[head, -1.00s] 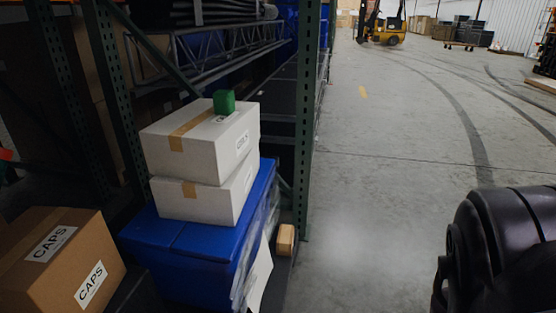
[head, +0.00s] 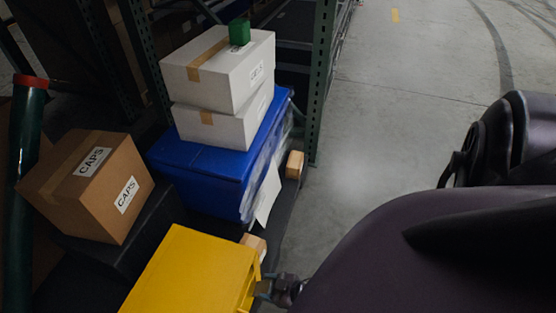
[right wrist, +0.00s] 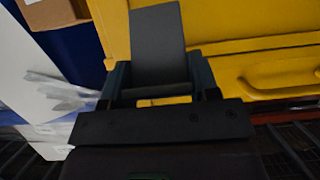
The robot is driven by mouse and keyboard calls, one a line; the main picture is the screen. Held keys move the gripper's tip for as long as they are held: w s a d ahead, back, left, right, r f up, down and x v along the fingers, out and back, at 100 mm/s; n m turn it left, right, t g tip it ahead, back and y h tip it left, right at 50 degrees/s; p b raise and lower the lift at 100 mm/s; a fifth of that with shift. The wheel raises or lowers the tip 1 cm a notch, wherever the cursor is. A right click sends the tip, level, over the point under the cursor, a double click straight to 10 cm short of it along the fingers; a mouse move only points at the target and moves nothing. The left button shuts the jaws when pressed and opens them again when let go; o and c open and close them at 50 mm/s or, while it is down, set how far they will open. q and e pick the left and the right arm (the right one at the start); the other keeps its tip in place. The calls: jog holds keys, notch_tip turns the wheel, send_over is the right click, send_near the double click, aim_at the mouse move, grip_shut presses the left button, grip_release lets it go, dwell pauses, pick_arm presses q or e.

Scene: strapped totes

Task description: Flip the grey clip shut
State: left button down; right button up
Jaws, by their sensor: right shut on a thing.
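The yellow tote (head: 185,272) stands at the bottom of the head view, and its side fills the upper right of the right wrist view (right wrist: 230,20). The grey clip (right wrist: 158,42) is a flat dark grey flap against the tote's side in the right wrist view. My right gripper (right wrist: 160,82) is shut on the clip, with a finger on either side of its lower part. In the head view my right gripper (head: 275,289) is at the tote's right side, and the clip cannot be made out there. My left gripper is not in view.
A blue tote (head: 205,175) with white boxes (head: 225,70) and a green block (head: 239,32) on top stands behind. A brown CAPS box (head: 90,185) is on the left. A green rack post (head: 320,90) rises behind. The concrete floor at right is clear.

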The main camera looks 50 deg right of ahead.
jog(key=shift+w+a+r+g+h+p, duration=0.15)
jog(key=shift+w+r+g+h+p, duration=0.15)
jog(key=shift+w+r+g+p, duration=0.4)
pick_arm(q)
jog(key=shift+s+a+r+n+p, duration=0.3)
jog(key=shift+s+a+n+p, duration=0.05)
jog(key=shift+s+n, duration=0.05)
pick_arm(e)
jog(key=shift+f+g, duration=0.15)
jog(key=shift+g, duration=0.15)
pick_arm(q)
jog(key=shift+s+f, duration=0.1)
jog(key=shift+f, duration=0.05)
pick_arm(e)
jog(key=shift+s+f, duration=0.1)
jog(key=shift+f, duration=0.05)
jog(key=o, duration=1.3)
jog(key=shift+a, duration=0.1)
jog(key=shift+s+d+r+p, duration=0.2)
jog(key=shift+s+r+p, duration=0.1)
jog(key=shift+r+p, duration=0.15)
pick_arm(q)
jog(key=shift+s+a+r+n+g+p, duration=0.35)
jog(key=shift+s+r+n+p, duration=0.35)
jog(key=shift+p, duration=1.15)
pick_arm(e)
jog(key=shift+v, duration=4.85)
